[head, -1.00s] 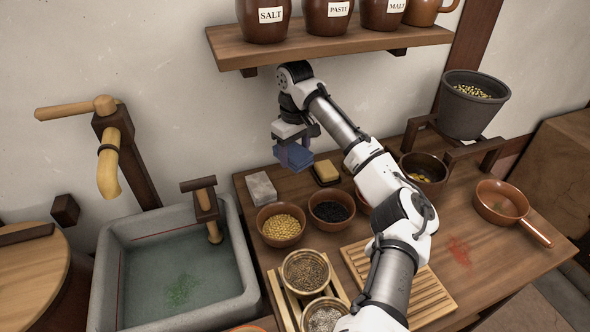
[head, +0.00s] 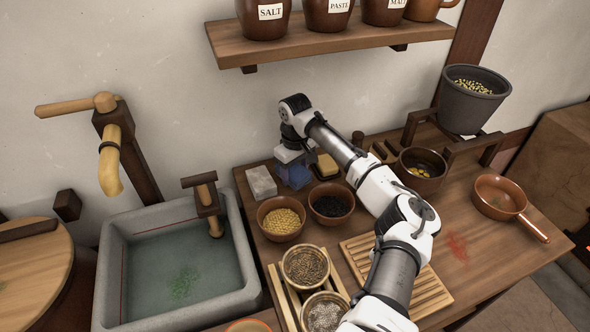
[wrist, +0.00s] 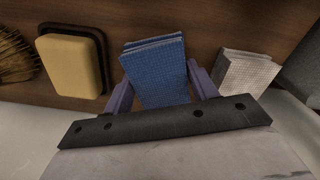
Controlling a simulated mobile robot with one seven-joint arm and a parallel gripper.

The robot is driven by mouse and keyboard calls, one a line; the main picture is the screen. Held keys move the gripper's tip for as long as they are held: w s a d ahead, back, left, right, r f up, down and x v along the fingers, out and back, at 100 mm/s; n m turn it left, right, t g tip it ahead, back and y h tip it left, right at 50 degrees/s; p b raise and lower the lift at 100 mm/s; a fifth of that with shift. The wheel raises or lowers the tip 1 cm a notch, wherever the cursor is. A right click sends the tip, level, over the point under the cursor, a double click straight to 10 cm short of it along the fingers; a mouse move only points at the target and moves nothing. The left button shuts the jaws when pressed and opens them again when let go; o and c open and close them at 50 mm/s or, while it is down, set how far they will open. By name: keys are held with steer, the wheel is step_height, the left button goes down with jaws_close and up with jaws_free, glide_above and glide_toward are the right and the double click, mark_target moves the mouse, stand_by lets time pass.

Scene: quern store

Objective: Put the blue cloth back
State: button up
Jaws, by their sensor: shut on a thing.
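The blue cloth (head: 294,176) is a folded, textured block at the back left of the wooden table. It also shows in the wrist view (wrist: 155,72), between the two purple fingers. My gripper (head: 291,170) points down and is shut on it. The cloth sits low, between a grey-white block (head: 261,182) and a yellow sponge-like block (head: 326,166) in a dark dish. Whether its underside touches the table is hidden.
Bowls of yellow grain (head: 281,220) and black grain (head: 331,205) stand just in front. A stone sink (head: 237,232) lies to the left. A shelf (head: 330,42) with jars hangs above. A slatted wooden board (head: 385,262) lies farther forward.

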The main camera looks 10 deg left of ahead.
mark_target(295, 171)
steer(key=shift+f, duration=0.2)
steer(key=o, duration=1)
steer(key=shift+c, duration=0.2)
steer(key=shift+r, duration=0.2)
step_height(295, 171, up, 12)
steer(key=b, duration=0.2)
steer(key=shift+s, duration=0.1)
